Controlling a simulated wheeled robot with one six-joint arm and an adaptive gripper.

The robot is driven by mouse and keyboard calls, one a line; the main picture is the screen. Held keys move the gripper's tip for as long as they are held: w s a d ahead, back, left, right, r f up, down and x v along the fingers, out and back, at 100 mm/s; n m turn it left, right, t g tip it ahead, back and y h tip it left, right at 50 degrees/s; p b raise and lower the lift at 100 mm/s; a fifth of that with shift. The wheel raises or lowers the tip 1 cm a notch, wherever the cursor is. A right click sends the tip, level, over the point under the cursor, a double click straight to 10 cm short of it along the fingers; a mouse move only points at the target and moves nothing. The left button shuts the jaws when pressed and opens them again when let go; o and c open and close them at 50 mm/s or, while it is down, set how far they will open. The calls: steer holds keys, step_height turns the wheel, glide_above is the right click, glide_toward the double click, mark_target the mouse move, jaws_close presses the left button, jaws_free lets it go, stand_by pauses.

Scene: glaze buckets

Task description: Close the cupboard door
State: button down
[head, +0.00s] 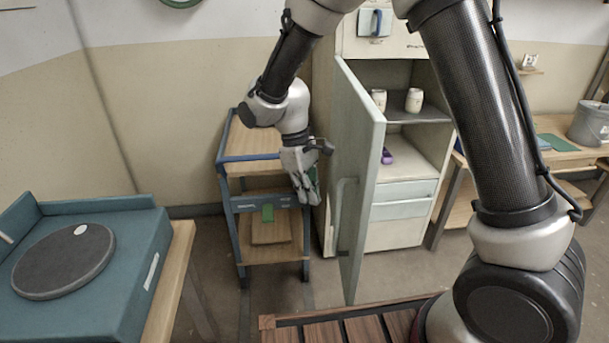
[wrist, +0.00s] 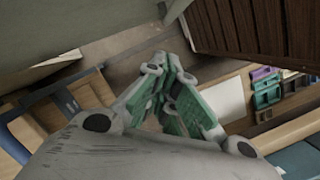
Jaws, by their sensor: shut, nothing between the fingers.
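The cupboard (head: 397,238) stands at the back in the head view. Its pale green door (head: 362,160) is swung wide open toward me, with a bar handle (head: 339,205) on its left face. My gripper (head: 311,194) points down just left of the door, beside the handle's side. It appears apart from the door, though I cannot tell the exact gap. In the wrist view my gripper (wrist: 181,98) shows green finger pads that are shut with nothing between them. A pale panel along the top left may be the door, but I cannot tell.
A blue-framed trolley (head: 230,159) stands left of my gripper. Two white jars (head: 413,100) and a purple item (head: 386,156) are inside the cupboard. A teal wheel table (head: 115,262) is at the left, and a bench with a grey bucket (head: 590,123) at the right.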

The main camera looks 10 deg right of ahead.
steer(key=s+d, duration=0.2)
steer(key=d, duration=0.1)
steer(key=shift+s+f, duration=0.3)
steer(key=shift+s, duration=0.1)
steer(key=shift+d, duration=0.2)
